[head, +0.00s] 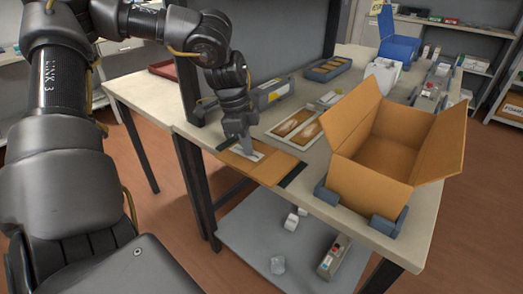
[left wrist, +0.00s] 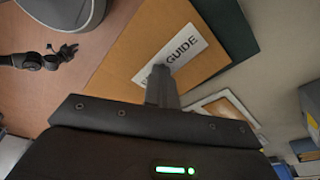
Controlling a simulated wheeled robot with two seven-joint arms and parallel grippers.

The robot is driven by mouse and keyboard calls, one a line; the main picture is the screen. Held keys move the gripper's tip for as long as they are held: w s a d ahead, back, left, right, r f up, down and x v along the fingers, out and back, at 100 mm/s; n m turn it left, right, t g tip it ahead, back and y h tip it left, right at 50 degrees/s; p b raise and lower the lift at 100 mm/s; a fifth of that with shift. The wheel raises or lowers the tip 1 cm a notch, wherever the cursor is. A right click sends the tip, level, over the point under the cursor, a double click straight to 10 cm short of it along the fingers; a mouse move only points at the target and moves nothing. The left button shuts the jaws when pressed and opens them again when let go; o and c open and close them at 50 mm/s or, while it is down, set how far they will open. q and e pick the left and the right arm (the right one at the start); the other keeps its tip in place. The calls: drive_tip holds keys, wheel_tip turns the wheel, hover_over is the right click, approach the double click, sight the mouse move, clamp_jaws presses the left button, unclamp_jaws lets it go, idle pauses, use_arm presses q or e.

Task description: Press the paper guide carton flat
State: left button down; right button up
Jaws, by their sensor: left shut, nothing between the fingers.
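The paper guide carton (head: 275,171) is a brown, flat-looking piece at the table's front left edge, with a white label. In the left wrist view the carton (left wrist: 150,42) shows the word "GUIDE" on its label (left wrist: 185,50); the start of the label is hidden behind my fingers. My left gripper (head: 245,148) is shut and empty, pointing down with its tips over the label. In the left wrist view its fingertips (left wrist: 160,72) overlap the label; I cannot tell whether they touch. A dark arm, likely my right, shows small there, its jaws unclear (left wrist: 68,50).
A large open box (head: 385,155) stands to the right between blue corner blocks. A framed tray (head: 297,124) lies behind the carton. A grey device (head: 272,93) stands behind my gripper. A lower shelf (head: 262,236) holds small items.

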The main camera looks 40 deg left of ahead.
use_arm(q)
drive_tip(key=shift+s, duration=0.1)
drive_tip(key=w+d+p+v, duration=0.1)
drive_tip(key=p+v, duration=0.5)
drive_tip(key=v, duration=0.2)
drive_tip(key=shift+r, duration=0.45)
drive_tip(key=shift+w+d, duration=0.1)
drive_tip(key=shift+d, duration=0.05)
